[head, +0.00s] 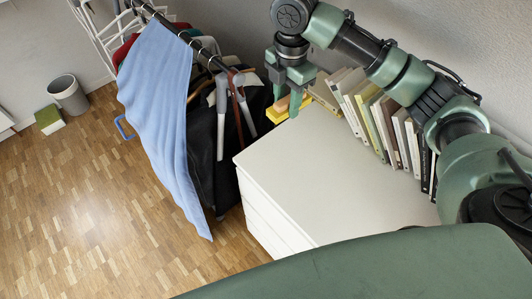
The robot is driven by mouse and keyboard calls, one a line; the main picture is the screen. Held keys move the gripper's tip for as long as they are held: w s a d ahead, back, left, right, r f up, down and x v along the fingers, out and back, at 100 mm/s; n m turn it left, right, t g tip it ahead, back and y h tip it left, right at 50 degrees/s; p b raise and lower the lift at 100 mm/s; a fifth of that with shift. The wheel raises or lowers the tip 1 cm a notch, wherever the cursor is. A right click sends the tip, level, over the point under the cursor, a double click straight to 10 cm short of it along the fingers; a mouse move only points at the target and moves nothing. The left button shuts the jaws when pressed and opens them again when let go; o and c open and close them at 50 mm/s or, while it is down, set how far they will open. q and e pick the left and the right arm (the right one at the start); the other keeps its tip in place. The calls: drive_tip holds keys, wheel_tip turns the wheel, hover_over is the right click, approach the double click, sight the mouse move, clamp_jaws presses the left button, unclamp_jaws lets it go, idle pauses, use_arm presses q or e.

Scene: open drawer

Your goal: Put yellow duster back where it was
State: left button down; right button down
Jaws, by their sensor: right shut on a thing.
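The yellow duster (274,115) is at the far left corner of the white dresser top (330,170), partly hidden behind my right gripper. My right gripper (287,100) comes down over it with its fingers closed around its tan-orange part. I cannot tell whether the duster touches the dresser top. My left gripper is out of view.
A row of books (385,120) stands along the wall at the back of the dresser. A clothes rack with a hanging blue cloth (160,100) and dark clothes is close on the left. The middle of the dresser top is clear. A grey bin (68,94) stands on the floor.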

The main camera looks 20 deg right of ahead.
drive_tip(key=shift+a+f+n, duration=0.15)
drive_tip(key=shift+f+n, duration=0.05)
drive_tip(key=shift+n, duration=0.1)
drive_tip(key=p, duration=0.1)
hover_over(281, 155)
wheel_tip(281, 155, down, 14)
drive_tip(key=shift+s+f, duration=0.1)
drive_tip(key=shift+f, duration=0.1)
drive_tip(key=shift+f+p, duration=0.3)
drive_tip(key=shift+f, duration=2.05)
drive_tip(key=shift+f, duration=0.1)
drive_tip(key=c, duration=0.9)
unclamp_jaws()
wheel_tip(281, 155, up, 12)
drive_tip(key=b, duration=0.1)
drive_tip(key=shift+a, duration=0.1)
